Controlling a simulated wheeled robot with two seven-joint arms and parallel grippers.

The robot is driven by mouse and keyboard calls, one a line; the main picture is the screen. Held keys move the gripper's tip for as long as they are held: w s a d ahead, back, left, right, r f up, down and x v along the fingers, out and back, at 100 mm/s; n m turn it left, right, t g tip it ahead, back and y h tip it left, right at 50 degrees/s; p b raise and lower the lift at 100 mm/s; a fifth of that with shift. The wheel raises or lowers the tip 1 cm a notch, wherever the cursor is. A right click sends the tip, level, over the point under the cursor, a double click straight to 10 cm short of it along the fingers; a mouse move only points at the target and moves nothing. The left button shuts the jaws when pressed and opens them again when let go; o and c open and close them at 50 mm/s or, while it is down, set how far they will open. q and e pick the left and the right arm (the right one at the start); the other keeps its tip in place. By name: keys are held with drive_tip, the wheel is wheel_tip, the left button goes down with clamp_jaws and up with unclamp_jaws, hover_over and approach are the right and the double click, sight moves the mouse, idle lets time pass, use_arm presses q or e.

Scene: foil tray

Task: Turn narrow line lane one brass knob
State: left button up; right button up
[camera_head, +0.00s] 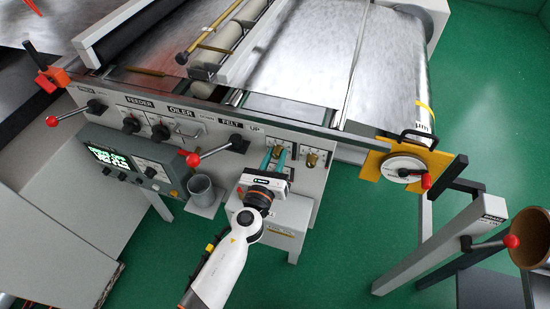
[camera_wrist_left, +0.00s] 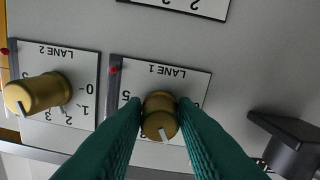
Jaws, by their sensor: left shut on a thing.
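The LANE 1 brass knob (camera_wrist_left: 160,112) sits on its white dial plate (camera_wrist_left: 190,85) in the left wrist view, with a pale pointer line at its lower front edge. My left gripper (camera_wrist_left: 163,122) is shut around this knob, a teal finger on each side. In the head view my left gripper (camera_head: 275,158) reaches the front panel and hides most of the knob. The fingers cover much of the LANE 1 scale, so the pointer's reading cannot be told. My right gripper is in neither view.
The LANE 2 brass knob (camera_wrist_left: 38,93) stands beside it, also visible in the head view (camera_head: 312,160). A black lever base (camera_wrist_left: 285,145) is close on the other side. A red-knobbed lever (camera_head: 215,152), a grey cup (camera_head: 201,189) and a handwheel (camera_head: 403,168) are nearby.

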use_arm(q)
drive_tip(key=n, duration=0.3)
drive_tip(key=shift+n+b, duration=0.4)
drive_tip(key=n, duration=0.3)
drive_tip(key=shift+n+b, duration=0.3)
drive_tip(key=shift+b, duration=0.1)
drive_tip(key=n, duration=0.3)
drive_tip(key=shift+b, duration=0.35)
drive_tip(key=shift+n, duration=1.7)
drive_tip(key=o, duration=1)
